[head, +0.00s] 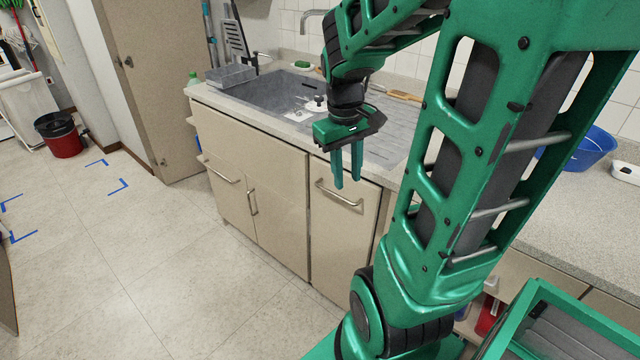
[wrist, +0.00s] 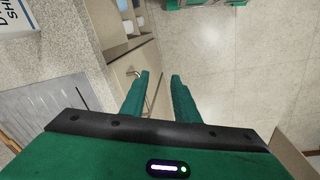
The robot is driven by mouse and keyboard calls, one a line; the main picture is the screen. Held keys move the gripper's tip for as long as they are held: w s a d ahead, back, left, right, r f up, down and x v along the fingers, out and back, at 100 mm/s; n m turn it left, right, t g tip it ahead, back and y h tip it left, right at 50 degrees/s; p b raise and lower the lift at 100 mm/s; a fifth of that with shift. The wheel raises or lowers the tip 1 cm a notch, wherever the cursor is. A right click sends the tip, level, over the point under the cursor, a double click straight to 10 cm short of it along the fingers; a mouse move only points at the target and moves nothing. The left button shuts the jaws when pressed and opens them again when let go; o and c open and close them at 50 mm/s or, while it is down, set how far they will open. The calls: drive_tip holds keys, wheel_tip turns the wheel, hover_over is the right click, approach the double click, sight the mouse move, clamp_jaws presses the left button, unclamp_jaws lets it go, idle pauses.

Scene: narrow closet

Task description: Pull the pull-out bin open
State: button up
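The pull-out bin (head: 342,240) is a tall beige front panel in the sink counter, right of a double-door cabinet. It looks flush with its neighbour, so shut. Its metal bar handle (head: 337,192) runs across near the top. My gripper (head: 348,184) points down in front of the counter edge, close to the handle, with its two green fingers apart and nothing seen between them. In the wrist view, my gripper (wrist: 160,76) also shows spaced fingers, with a metal handle (wrist: 132,73) beside the left finger. I cannot tell whether they touch.
The sink counter (head: 225,97) has a grey sink and a dish rack on top. The cabinet left of the bin (head: 240,170) has its own handles. A blue bowl (head: 580,150) stands on the right counter. The tiled floor (head: 150,270) before the cabinets is clear.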

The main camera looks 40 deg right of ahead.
sight(333, 193)
drive_tip(key=w+d+f+n, duration=0.2)
drive_tip(key=w+d, duration=0.1)
drive_tip(key=w, duration=0.3)
drive_tip(key=w+d+f+n, duration=0.2)
drive_tip(key=w+d+f, duration=0.1)
drive_tip(key=w, duration=0.3)
drive_tip(key=shift+h, duration=0.4)
drive_tip(key=f, duration=0.3)
drive_tip(key=d+f, duration=0.1)
drive_tip(key=f, duration=0.6)
drive_tip(key=shift+d+f, duration=0.2)
drive_tip(key=shift+d, duration=0.15)
clamp_jaws()
